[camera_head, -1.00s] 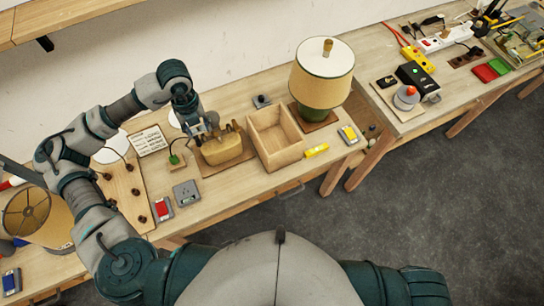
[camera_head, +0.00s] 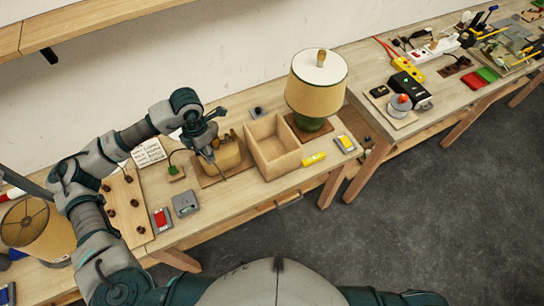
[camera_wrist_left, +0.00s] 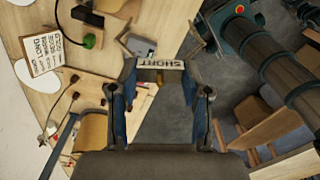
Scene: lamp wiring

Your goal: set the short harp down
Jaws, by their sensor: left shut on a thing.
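The short harp (camera_wrist_left: 158,64), with a pale label reading "SHORT", is between the fingers of my left gripper (camera_wrist_left: 160,92) in the left wrist view. The gripper is shut on it. In the head view, my left gripper (camera_head: 212,148) is over the bench, just at the left side of a tan, rounded holder (camera_head: 229,157) on a brown board. The harp is thin and hard to make out there, and I cannot tell whether it touches anything. My right gripper is not in view.
An open wooden box (camera_head: 272,148) stands right of the holder, with a shaded lamp (camera_head: 317,82) beyond it. A small plug stand (camera_head: 176,172), a grey box (camera_head: 186,203) and a red-topped box (camera_head: 161,220) are to the left. The bench front is mostly clear.

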